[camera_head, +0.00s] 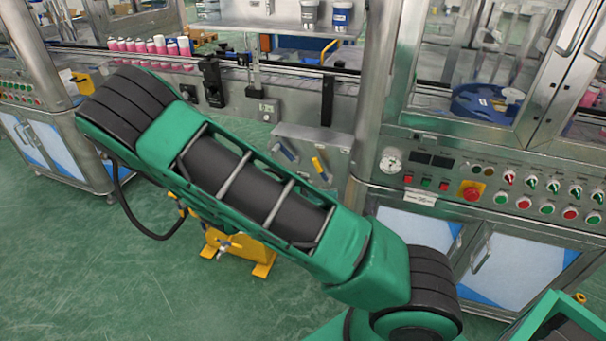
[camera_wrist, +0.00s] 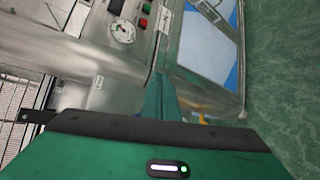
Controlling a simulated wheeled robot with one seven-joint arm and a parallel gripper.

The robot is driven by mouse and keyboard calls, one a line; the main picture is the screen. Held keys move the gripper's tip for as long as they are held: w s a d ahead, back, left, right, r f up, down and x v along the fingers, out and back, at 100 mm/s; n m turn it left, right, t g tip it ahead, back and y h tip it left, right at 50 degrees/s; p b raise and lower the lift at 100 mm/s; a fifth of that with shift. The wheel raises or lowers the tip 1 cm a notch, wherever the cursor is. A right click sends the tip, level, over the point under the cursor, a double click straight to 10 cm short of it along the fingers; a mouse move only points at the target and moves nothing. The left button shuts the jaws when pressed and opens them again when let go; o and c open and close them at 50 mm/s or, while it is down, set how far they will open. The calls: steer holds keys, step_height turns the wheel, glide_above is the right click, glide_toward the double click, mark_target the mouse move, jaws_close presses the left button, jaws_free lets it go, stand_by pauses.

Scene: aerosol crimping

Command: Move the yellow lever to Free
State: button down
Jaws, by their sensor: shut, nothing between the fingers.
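The yellow lever (camera_head: 319,166) is on a slanted steel panel (camera_head: 338,139) below the conveyor, just above my arm in the head view. It leans, with its upper end to the left. A blue lever (camera_head: 286,150) is to its left on the same panel. No Free marking can be read. My gripper is not visible in the head view. In the wrist view my gripper (camera_wrist: 163,98) shows as green parts beyond a broad green body; it is shut and empty. The yellow lever cannot be made out in the wrist view, and contact cannot be seen.
A control panel with a gauge (camera_head: 391,162) and a red emergency button (camera_head: 471,191) is at the right. The conveyor (camera_head: 300,71) carries pink cans (camera_head: 158,46) at the left. A yellow stand (camera_head: 240,247) is partly behind my arm. Open green floor lies at the lower left.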

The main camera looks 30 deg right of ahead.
steer(key=w+a+f+n+t+h, duration=0.1)
steer(key=w+a+n+t+h, duration=0.2)
steer(key=w+a+n+t, duration=0.55)
steer(key=w+d+r+t, duration=0.1)
steer(key=w+d, duration=0.3)
steer(key=d, duration=0.5)
steer(key=shift+w+d+m, duration=0.25)
steer(key=shift+w+m, duration=0.05)
steer(key=shift+m, duration=0.05)
